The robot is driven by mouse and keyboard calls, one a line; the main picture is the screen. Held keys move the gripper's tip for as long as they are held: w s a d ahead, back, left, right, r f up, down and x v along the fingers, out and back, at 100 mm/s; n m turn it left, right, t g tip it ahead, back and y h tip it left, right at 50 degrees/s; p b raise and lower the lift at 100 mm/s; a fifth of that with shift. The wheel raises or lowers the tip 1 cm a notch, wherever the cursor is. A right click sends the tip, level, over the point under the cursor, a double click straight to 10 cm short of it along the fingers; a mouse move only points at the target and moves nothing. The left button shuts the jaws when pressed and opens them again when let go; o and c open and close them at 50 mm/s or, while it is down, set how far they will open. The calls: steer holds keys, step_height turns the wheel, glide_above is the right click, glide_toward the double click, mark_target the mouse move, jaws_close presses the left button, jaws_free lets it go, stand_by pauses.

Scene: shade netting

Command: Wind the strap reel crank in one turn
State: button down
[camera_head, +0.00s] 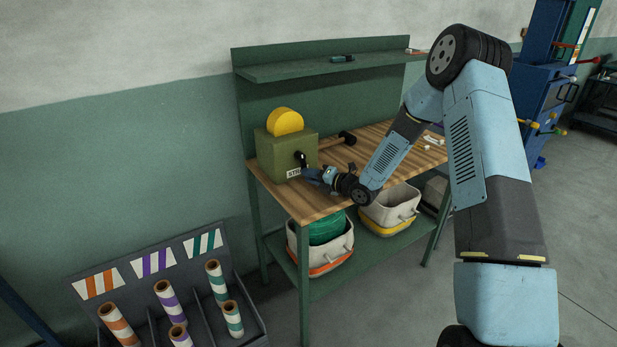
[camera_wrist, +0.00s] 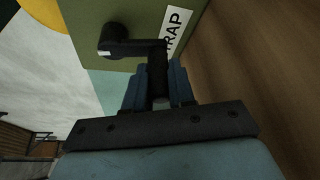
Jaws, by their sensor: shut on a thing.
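The strap reel is a green box (camera_head: 277,157) with a yellow round reel (camera_head: 285,121) on top, standing at the left end of the wooden bench top. Its front carries a white label, partly hidden in the head view; in the wrist view the label (camera_wrist: 176,32) reads "RAP". The black crank (camera_wrist: 122,45) is on the box's front, with its arm running sideways to a dark handle (camera_wrist: 157,72). My gripper (camera_wrist: 157,88) is shut on this handle, one blue finger on each side. In the head view my gripper (camera_head: 314,174) is at the box front and hides part of the crank.
The bench (camera_head: 318,207) has a back panel and a shelf (camera_head: 300,71). A mallet (camera_head: 338,140) lies behind my forearm. Bins with a green roll (camera_head: 326,229) stand below. A rack (camera_head: 256,322) of striped rolls is at front left.

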steer(key=shift+f, duration=0.1)
steer(key=c, duration=1)
jaws_free()
steer(key=v, duration=1.3)
steer(key=shift+s+d, duration=0.25)
steer(key=shift+d, duration=0.05)
